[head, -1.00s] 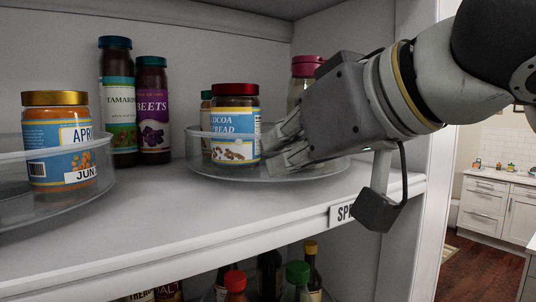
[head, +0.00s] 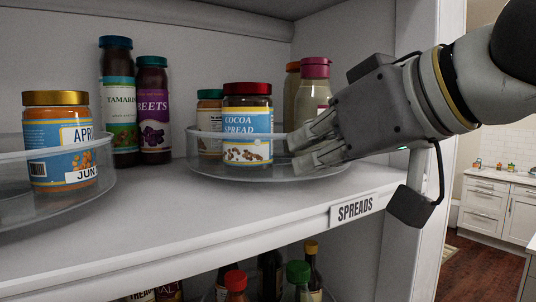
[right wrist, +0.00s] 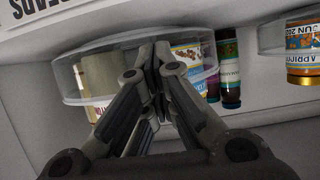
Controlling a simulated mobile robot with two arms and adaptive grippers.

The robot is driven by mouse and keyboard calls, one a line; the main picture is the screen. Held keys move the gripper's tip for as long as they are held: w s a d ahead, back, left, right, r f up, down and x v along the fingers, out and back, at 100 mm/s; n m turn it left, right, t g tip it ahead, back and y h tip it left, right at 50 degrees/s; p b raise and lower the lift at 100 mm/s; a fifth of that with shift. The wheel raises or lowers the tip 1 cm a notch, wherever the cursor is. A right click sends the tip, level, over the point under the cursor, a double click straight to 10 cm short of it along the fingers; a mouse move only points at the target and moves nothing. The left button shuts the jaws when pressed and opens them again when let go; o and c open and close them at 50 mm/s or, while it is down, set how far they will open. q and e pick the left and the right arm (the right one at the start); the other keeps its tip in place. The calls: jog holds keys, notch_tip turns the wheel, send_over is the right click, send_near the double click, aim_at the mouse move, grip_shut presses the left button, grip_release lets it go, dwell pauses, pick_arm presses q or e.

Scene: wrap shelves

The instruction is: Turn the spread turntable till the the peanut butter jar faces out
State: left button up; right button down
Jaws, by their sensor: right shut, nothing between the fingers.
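The clear spread turntable (head: 200,160) stands on the shelf behind the SPREADS label. Its cocoa spread jar (head: 247,125), with a dark red lid, faces the front. Behind stand a teal-lidded jar (head: 209,125), a pink-lidded bottle (head: 314,90) and a brown-lidded jar (head: 292,88), all partly hidden. I cannot read any peanut butter label. My right gripper (head: 298,152) is shut and empty, its fingertips at the turntable's front right, just right of the cocoa jar. In the right wrist view the gripper (right wrist: 155,60) is over the turntable's rim (right wrist: 70,85); contact is unclear. My left gripper is out of view.
Another clear turntable (head: 95,192) at the left holds an apricot jar (head: 58,150). Tamarind (head: 117,100) and beets (head: 152,110) bottles stand between the turntables at the back. The SPREADS label (head: 356,208) hangs on the shelf edge. The shelf front is bare.

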jog(key=shift+w+d, duration=0.3)
jog(key=shift+d, duration=0.45)
jog(key=shift+w+d, duration=0.3)
jog(key=shift+d, duration=0.2)
jog(key=shift+w+d, duration=0.25)
jog(key=shift+d, duration=0.25)
jog(key=shift+w+d+p, duration=0.3)
jog(key=shift+w+d, duration=0.4)
jog(key=shift+d, duration=0.25)
